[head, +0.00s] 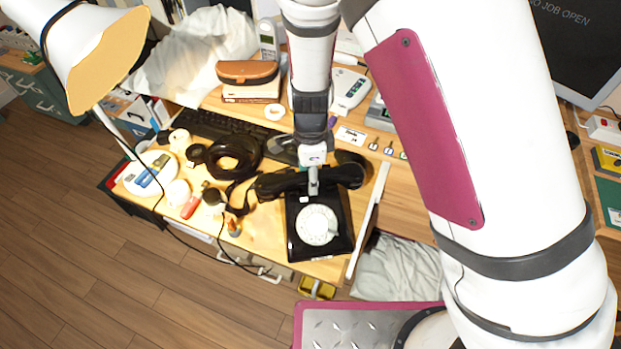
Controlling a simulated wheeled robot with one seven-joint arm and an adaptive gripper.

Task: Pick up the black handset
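The black handset (279,185) lies crosswise at the back of a black dial phone (297,243) near the front edge of the desk. The phone has a round white dial facing up. My gripper (313,184) points down over the middle of the handset, and its fingers overlap the handset in the picture. The fingers show as one narrow grey shape, so I cannot tell whether they are open or shut, or whether they touch the handset. My gripper and wrist hide part of the handset's middle.
A coiled black cable (235,158) and a dark keyboard (205,127) lie left of the phone. A white lamp (85,40) hangs over the desk at the left. A brown case (247,71) lies at the back. A white panel (368,220) stands close to the phone's right.

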